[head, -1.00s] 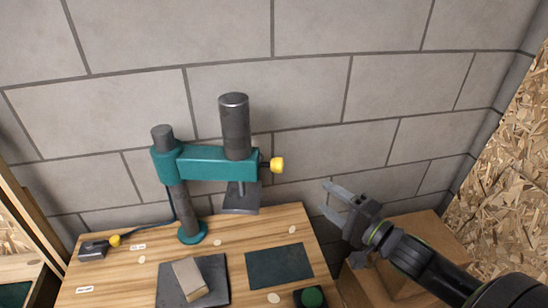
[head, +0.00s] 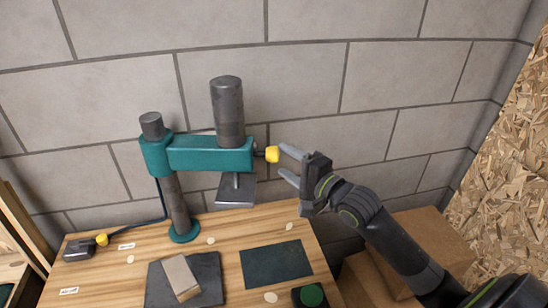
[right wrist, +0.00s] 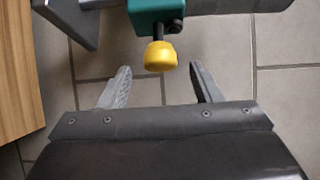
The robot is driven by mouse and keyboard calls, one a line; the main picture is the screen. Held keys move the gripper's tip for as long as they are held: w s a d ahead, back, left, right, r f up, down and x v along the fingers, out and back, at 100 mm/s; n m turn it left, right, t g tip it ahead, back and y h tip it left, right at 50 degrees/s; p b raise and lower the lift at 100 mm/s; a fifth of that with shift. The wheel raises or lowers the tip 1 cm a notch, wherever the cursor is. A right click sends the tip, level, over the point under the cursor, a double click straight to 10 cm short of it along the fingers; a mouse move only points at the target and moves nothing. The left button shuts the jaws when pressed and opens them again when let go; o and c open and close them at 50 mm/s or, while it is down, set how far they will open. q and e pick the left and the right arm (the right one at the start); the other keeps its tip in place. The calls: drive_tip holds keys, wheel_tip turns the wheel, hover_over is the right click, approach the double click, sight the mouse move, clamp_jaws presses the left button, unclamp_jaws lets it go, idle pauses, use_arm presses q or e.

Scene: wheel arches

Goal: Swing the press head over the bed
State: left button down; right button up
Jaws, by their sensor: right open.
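The press has a dark post (head: 177,205) on a teal base, a teal swing arm (head: 208,154), a dark cylinder (head: 228,110) and a grey plate (head: 236,190) hanging below. The plate hangs near the back edge of the table, behind the bed, a dark slab (head: 205,278) with a beige block (head: 181,277) on it. A yellow knob (head: 272,154) sticks out from the arm's right end. My right gripper (head: 286,164) is open with its fingertips close by the knob. In the right wrist view the knob (right wrist: 160,55) sits ahead of and between the open fingers (right wrist: 158,85). My left gripper is out of view.
A dark green mat (head: 276,264) and a green button (head: 312,295) are on the wooden table (head: 225,228). A small grey box (head: 79,249) with a yellow-ended cable stands at left. Cardboard boxes (head: 420,240) are at right, and a block wall is close behind.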

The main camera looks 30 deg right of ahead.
sight(274, 154)
drive_tip(key=shift+x, duration=2.6)
drive_tip(key=shift+c, duration=0.4)
drive_tip(key=c, duration=1.2)
